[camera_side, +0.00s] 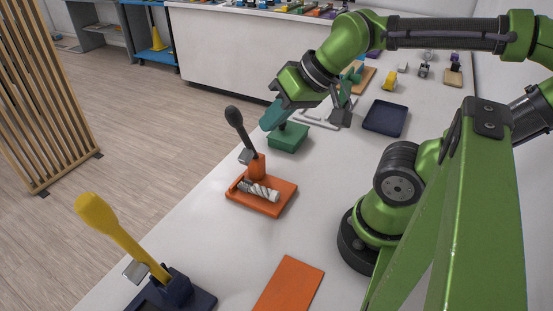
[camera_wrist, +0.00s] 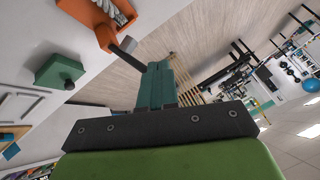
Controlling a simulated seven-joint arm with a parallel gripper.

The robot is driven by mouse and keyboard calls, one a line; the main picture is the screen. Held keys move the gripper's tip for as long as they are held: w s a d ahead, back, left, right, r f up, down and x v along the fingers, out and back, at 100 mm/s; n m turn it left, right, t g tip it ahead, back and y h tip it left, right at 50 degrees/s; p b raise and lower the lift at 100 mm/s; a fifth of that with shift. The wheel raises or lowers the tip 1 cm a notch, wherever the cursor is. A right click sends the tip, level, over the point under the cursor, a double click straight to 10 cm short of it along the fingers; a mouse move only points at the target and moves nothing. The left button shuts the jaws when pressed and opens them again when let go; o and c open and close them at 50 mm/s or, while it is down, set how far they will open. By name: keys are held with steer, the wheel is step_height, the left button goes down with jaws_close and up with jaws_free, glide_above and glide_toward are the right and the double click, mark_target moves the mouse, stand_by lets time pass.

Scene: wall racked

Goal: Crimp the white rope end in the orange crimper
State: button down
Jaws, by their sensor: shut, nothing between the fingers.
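The orange crimper (camera_side: 283,205) stands on the white bench. Its black-knobbed lever (camera_side: 234,117) is raised and leans up to the left. The white rope end (camera_side: 259,190) lies in the crimper's orange base, below the lever. In the wrist view the crimper (camera_wrist: 102,36) and the white rope (camera_wrist: 118,10) show at the top, partly cut off. My gripper (camera_side: 268,121) is above the bench, right of the lever knob, with its teal fingers together and empty. In the wrist view the fingers (camera_wrist: 157,68) are close to the lever's end; I cannot tell whether they touch.
A green block with a knob (camera_side: 287,139) stands just behind the crimper, below my gripper. A navy crimper with a yellow lever (camera_side: 105,221) is at front left. An orange plate (camera_side: 290,284) lies in front. A navy tray (camera_side: 386,118) is at back right. Bench between is clear.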

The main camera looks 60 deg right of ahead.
steer(key=w+d+f+m+g+y, duration=0.1)
steer(key=w+d+m+g+y, duration=0.2)
steer(key=d+m, duration=0.55)
steer(key=w+d+m+g+y, duration=0.15)
steer(key=d+m+y, duration=0.4)
steer(key=d, duration=0.55)
step_height(320, 180, up, 5)
steer(key=w+a+m+y, duration=0.1)
steer(key=w+a+y, duration=0.1)
steer(key=y, duration=0.1)
steer(key=x, duration=1.3)
steer(key=shift+f, duration=0.4)
steer(key=shift+a+h, duration=0.1)
steer(key=shift+h, duration=0.15)
